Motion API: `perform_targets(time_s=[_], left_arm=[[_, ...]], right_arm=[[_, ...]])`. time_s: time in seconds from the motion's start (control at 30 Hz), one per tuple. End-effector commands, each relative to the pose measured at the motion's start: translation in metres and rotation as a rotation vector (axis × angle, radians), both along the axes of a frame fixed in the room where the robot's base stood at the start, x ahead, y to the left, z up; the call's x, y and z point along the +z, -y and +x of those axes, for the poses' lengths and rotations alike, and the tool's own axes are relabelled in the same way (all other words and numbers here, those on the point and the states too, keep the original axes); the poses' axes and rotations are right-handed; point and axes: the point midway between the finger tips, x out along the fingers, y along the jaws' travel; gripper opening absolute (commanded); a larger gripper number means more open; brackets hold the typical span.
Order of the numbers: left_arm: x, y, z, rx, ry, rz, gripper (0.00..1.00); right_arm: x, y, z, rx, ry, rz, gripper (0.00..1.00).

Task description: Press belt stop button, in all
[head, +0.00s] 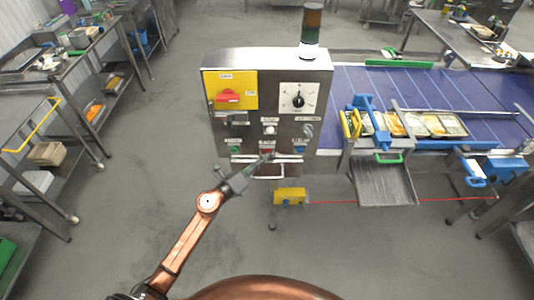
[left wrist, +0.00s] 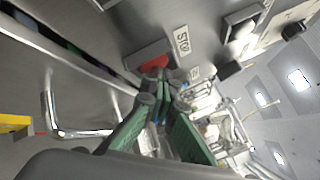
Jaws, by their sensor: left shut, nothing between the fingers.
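The steel control box (head: 267,68) stands in front of me with a row of buttons low on its face. The red stop button (head: 266,151) sits in the middle of that row. My left gripper (head: 259,161) is shut and empty, its tip just below the red button. In the left wrist view, the closed green fingers (left wrist: 165,85) reach the red button (left wrist: 148,58) beside a STOP label and cover part of it. I cannot tell whether they touch it. My right gripper is not in view.
A green button (head: 233,150) and a blue button (head: 299,149) flank the red one. A bent metal bar runs just below the row. The blue belt (head: 360,82) with food trays (head: 436,124) lies to the right. Open floor is on the left.

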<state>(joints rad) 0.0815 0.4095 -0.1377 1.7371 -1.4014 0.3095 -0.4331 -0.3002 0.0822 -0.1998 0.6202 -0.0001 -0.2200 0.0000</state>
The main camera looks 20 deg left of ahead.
Motion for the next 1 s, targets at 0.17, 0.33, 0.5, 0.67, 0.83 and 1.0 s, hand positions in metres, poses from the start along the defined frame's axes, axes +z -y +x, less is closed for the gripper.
perform_targets(time_s=[0.17, 0.33, 0.5, 0.67, 0.83, 1.0], left_arm=[[0.001, 0.0, 0.0, 0.002, 0.001, -0.001, 0.0], [0.001, 0.001, -0.004, 0.002, 0.001, -0.001, 0.0], [0.001, 0.003, -0.013, 0.001, 0.001, 0.0, 0.0], [0.001, 0.005, -0.018, 0.0, 0.001, -0.001, 0.0], [0.001, 0.005, -0.018, 0.0, 0.001, -0.001, 0.0], [0.001, 0.006, -0.021, 0.001, 0.0, -0.001, 0.0]], right_arm=[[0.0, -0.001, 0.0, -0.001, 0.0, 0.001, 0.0], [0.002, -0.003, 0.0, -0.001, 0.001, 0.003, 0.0], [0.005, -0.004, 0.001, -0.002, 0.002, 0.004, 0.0], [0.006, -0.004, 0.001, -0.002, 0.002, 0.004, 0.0], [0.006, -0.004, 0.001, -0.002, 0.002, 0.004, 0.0], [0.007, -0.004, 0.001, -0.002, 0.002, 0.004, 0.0]])
